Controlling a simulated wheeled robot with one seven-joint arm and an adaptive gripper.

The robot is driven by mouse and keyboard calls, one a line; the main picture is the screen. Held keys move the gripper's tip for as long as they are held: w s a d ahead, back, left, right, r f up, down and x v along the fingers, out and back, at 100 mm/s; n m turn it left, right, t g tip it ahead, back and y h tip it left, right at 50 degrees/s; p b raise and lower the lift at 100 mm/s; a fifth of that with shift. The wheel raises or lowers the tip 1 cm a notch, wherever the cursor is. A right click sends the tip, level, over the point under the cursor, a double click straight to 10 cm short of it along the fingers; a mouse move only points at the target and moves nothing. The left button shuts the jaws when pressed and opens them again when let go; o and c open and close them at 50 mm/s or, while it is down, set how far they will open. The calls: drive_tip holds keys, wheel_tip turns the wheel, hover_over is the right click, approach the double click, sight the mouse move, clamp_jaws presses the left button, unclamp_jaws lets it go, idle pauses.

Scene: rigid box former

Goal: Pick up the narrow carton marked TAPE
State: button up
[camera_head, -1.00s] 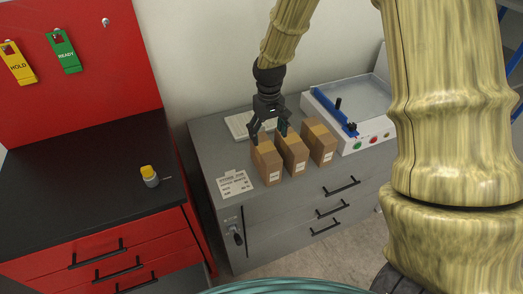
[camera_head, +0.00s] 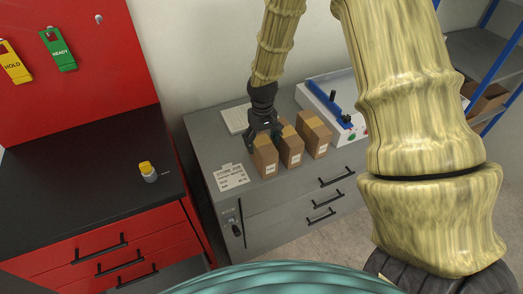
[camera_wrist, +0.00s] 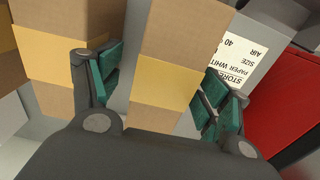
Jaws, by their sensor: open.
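Three brown cartons stand upright in a row on the grey cabinet: a left carton (camera_head: 265,158), a middle carton (camera_head: 291,150) and a right carton (camera_head: 314,137). Each has a small white label on its front, too small to read, so I cannot tell which is marked TAPE. My gripper (camera_head: 265,136) is at the top of the left carton. In the wrist view, my open gripper (camera_wrist: 162,80) has its teal-padded fingers on either side of the left carton (camera_wrist: 165,90), with gaps visible. The middle carton (camera_wrist: 70,60) is close outside the left finger.
A paper sheet (camera_head: 231,177) lies on the grey cabinet (camera_head: 205,150), left of the cartons. A blue-and-white machine (camera_head: 330,102) stands at the right, behind the cartons. A yellow-capped bottle (camera_head: 148,171) stands on the separate black worktop (camera_head: 80,180).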

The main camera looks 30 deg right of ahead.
drive_tip(key=shift+s+a+f+p, duration=0.1)
drive_tip(key=shift+a+f+p, duration=0.1)
drive_tip(key=shift+f, duration=0.2)
drive_tip(key=shift+s+a+f+p, duration=0.1)
drive_tip(key=shift+f+p, duration=0.1)
drive_tip(key=shift+f, duration=0.15)
drive_tip(key=shift+w+d+f, duration=0.1)
drive_tip(key=shift+f, duration=1.05)
drive_tip(key=shift+c, duration=0.2)
drive_tip(key=c, duration=1.3)
